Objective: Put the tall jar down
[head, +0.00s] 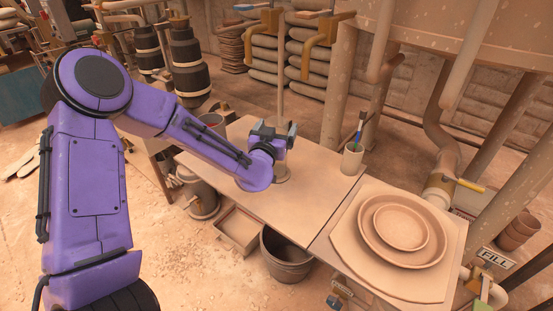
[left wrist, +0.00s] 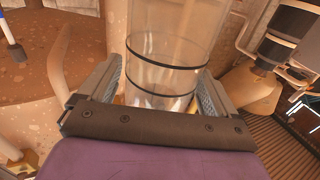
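The tall jar (left wrist: 168,45) is a clear cylinder with two black bands. In the left wrist view it stands between the two fingers of my left gripper (left wrist: 160,88), and both finger pads lie against its sides. In the head view my left gripper (head: 273,130) is over the wooden bench top (head: 235,190). I cannot tell whether the base touches the bench. My right gripper is not in view.
A cup with brushes (head: 352,158) stands right of the gripper at the bench's back edge. Round stacked plates (head: 402,222) lie on a board at the right. A dark bucket (head: 287,258) and a shallow wooden tray (head: 238,230) are below the front edge. The bench's front middle is clear.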

